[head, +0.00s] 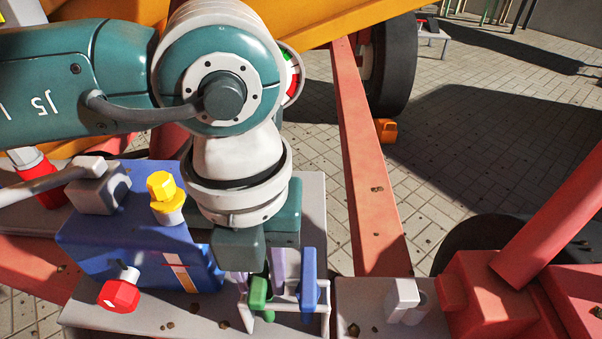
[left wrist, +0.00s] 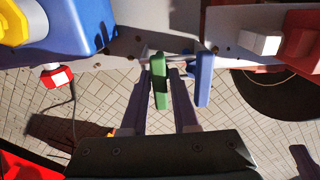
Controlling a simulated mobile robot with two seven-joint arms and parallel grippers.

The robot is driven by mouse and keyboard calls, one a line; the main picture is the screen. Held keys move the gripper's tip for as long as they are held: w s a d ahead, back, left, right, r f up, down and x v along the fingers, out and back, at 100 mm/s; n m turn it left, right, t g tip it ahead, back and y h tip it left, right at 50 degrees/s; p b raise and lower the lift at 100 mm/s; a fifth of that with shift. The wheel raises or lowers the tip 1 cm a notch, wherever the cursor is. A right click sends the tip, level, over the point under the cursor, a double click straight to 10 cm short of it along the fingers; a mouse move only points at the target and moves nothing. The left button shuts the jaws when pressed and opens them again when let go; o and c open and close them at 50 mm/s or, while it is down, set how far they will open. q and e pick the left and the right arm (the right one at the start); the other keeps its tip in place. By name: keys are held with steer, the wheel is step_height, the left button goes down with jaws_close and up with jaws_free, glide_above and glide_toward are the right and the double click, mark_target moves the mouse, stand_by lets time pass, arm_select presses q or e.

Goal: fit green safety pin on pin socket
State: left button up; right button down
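The green safety pin (head: 259,293) stands in a pale rack (head: 288,303) at the front of the grey ledge, beside a blue pin (head: 309,277). My left gripper (head: 260,283) points down over the rack, its two fingers apart on either side of the green pin. In the left wrist view the green pin (left wrist: 160,81) lies between the fingers (left wrist: 159,76), close to the left one, with a gap to the right one. The blue pin (left wrist: 204,79) is outside the right finger. I cannot tell which part is the pin socket. My right gripper is not recognisable in either view.
A blue box (head: 140,235) with a yellow knob (head: 164,197) and a red knob (head: 119,293) stands left of the rack. A pale block (head: 403,294) sits on the ledge to the right, beside red frame parts (head: 487,295). Paved ground lies beyond.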

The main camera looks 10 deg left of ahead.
arm_select(q)
jaws_close()
steer(key=shift+r, duration=0.1)
stand_by(0.3)
